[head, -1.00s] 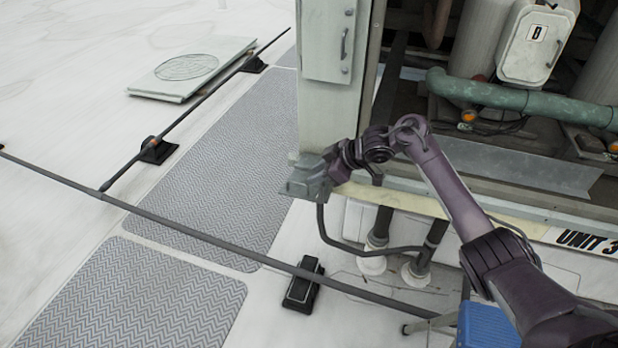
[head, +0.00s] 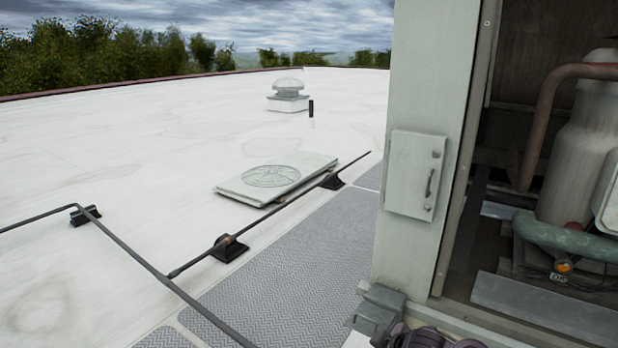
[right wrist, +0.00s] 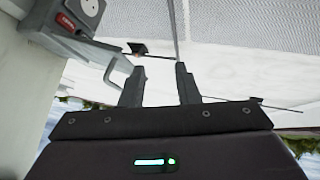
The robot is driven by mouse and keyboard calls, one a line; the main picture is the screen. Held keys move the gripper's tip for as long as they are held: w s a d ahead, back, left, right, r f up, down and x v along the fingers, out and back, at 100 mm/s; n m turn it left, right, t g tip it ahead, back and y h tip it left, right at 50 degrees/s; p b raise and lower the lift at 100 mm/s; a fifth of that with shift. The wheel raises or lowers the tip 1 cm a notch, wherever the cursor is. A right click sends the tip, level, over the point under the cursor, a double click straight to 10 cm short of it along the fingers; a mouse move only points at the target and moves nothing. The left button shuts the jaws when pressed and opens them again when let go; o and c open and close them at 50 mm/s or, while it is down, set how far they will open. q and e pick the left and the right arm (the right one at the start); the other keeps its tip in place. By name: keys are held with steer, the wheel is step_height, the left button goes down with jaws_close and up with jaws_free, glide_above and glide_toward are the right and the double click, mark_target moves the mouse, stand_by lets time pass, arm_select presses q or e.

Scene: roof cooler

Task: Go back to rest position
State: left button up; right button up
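My right gripper (right wrist: 159,80) shows in the right wrist view with its two fingers apart and nothing between them. A grey switch box (right wrist: 75,20) with a red part and a grey lever handle (right wrist: 118,68) is at the upper left, close to the left finger. I cannot tell whether the finger touches the handle. In the head view the grey box (head: 378,310) sits at the lower corner of the cooler unit, and part of my right arm shows at the bottom edge beside it. My right gripper is hidden there. My left gripper is in neither view.
The open cooler unit (head: 428,60) with a green pipe (head: 565,238) stands on the right. Dark rods on black feet (head: 230,248) cross the white roof. A flat panel with a round grille (head: 272,176) and patterned walkway mats (head: 290,265) lie there. Open roof extends left.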

steer(key=s+d+r+m+g+h, duration=0.15)
steer(key=s+m, duration=0.25)
steer(key=s, duration=1)
steer(key=s+d+r+m+g+h, duration=0.1)
steer(key=s+d+m+g+h, duration=0.3)
steer(key=s, duration=1.1)
step_height(320, 180, down, 28)
steer(key=s+a+f+y, duration=0.1)
steer(key=y, duration=0.1)
steer(key=s+d+f, duration=0.3)
steer(key=s+f, duration=1.6)
steer(key=s, duration=0.1)
steer(key=shift+s+g, duration=0.15)
steer(key=shift+g, duration=0.3)
steer(key=shift+d+f+h, duration=0.1)
steer(key=shift+h, duration=0.15)
